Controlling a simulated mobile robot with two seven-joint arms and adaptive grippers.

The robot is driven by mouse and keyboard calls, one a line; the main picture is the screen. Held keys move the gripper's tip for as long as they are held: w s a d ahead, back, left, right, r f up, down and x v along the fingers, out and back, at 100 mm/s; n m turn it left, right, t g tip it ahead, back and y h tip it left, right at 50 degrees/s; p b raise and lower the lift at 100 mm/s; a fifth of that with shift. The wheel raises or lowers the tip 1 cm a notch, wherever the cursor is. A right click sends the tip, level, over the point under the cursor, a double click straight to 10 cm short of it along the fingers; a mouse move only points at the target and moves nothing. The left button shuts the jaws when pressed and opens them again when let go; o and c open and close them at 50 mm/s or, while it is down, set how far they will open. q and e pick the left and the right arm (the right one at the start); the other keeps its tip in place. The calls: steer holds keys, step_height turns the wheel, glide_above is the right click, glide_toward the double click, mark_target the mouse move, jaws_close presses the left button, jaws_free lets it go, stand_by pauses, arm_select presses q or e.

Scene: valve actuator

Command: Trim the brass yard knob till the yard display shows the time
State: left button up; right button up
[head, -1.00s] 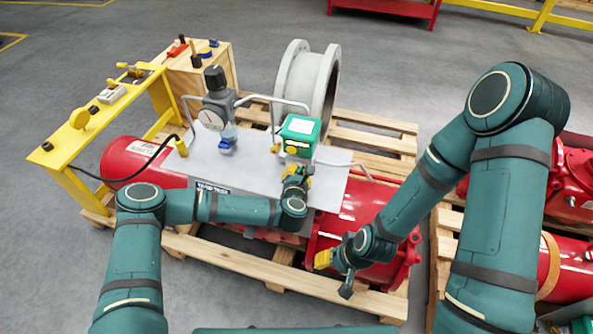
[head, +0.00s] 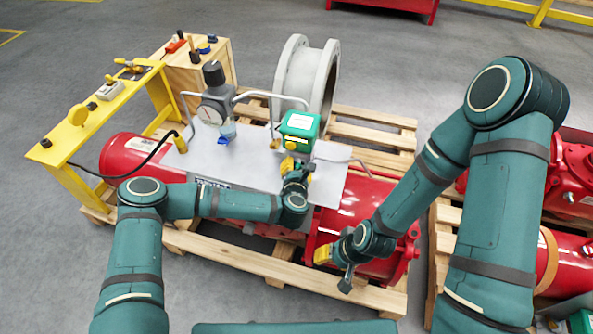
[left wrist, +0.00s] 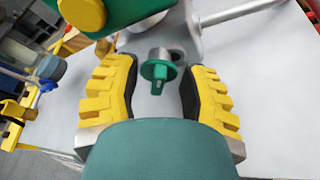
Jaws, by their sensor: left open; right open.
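A green box (head: 300,124) with a pale top face stands on the grey plate. A yellow, brass-like round knob (head: 291,145) is on its front; in the left wrist view the knob (left wrist: 84,14) is at the upper left, outside the fingers. My left gripper (head: 297,167) is open just in front of the box. In the left wrist view a small green-handled fitting (left wrist: 157,71) shows between its open fingers, with a gap on both sides. My right gripper (head: 335,267) is open and empty over the red cylinder's near side. I cannot read any yard display.
A grey regulator with a gauge (head: 210,113) stands left of the box. Metal tube rails (head: 272,97) run behind it. A yellow stand (head: 82,128) is at the left and a wooden crate (head: 195,75) behind. Red cylinders (head: 365,215) lie on the pallet.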

arm_select(q)
steer(key=v, duration=1.2)
steer(key=shift+w, duration=0.1)
